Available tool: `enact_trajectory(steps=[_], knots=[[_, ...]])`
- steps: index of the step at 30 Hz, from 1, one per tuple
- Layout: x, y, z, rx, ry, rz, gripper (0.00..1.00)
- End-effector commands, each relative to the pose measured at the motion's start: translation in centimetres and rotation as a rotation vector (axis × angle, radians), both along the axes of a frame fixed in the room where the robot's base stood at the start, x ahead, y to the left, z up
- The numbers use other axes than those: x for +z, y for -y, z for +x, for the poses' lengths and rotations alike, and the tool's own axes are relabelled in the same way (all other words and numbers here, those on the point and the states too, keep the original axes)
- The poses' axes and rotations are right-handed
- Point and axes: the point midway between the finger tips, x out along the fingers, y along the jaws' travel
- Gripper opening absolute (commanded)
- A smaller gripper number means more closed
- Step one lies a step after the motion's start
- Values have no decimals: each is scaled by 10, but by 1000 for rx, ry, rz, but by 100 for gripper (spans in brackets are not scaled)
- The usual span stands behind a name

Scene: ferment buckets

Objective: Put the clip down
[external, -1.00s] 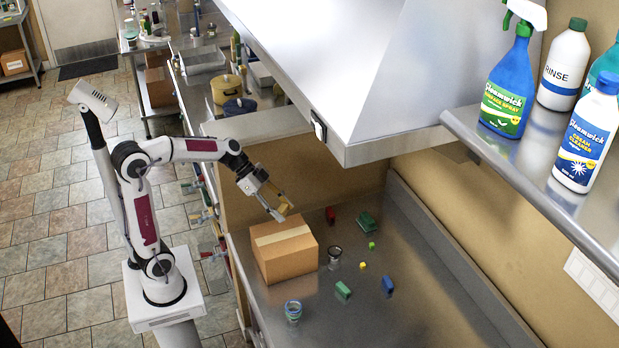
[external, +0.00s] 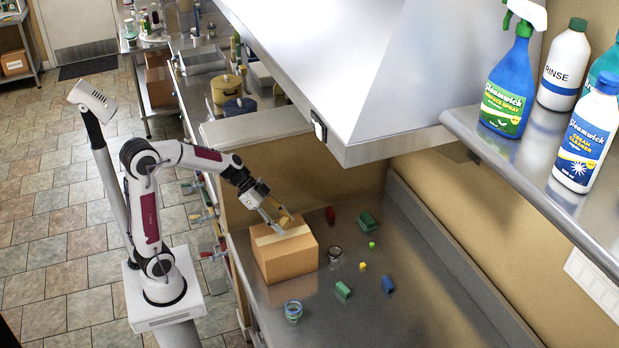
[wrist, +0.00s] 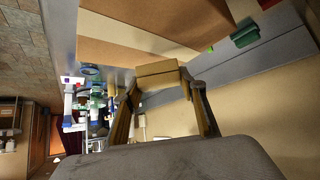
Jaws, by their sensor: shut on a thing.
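The clip, a tan-yellow block (external: 286,220), is held between the fingertips of my gripper (external: 277,228). It also shows in the wrist view as a tan block (wrist: 157,74) between the two fingers of my gripper (wrist: 160,88), which are shut on it. In the external view the clip and fingers are at the top of the cardboard box (external: 287,261), near its back edge. I cannot tell whether the clip touches the box. The box also fills the upper part of the wrist view (wrist: 130,45).
A glass jar (external: 293,311) stands in front. The hood (external: 350,90) hangs above.

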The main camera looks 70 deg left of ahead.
Motion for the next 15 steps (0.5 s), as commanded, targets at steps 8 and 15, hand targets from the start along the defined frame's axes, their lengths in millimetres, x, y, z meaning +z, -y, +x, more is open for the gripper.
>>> enact_trajectory(steps=[8, 15], knots=[[-27, 0, 0, 1, -4, -1, 30], [-33, 0, 0, 1, 0, 1, 30]])
